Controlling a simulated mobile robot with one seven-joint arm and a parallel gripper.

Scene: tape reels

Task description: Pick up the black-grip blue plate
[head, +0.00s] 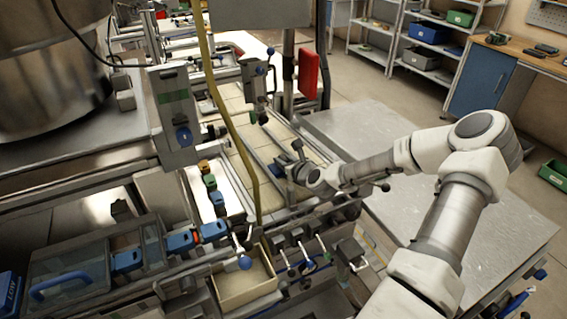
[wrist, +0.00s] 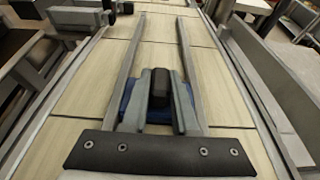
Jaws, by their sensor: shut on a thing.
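The blue plate (wrist: 132,103) with its black grip (wrist: 162,90) is at the middle of the wrist view, above pale panels. Only blue edges of the plate show; the rest is hidden by the grip and fingers. My gripper (wrist: 161,95) has its grey fingers on both sides of the black grip and is shut on it. In the head view my gripper (head: 290,166) is over the pale panelled bed near the centre, with a small blue part beside it. I cannot tell whether the plate touches the panels.
Metal rails (wrist: 187,60) run along the panels on both sides of the plate. A dark bar with screws (wrist: 165,154) crosses the near side. In the head view, a cream bin (head: 245,290) and several levers stand at the front. A bare metal table (head: 370,125) lies to the right.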

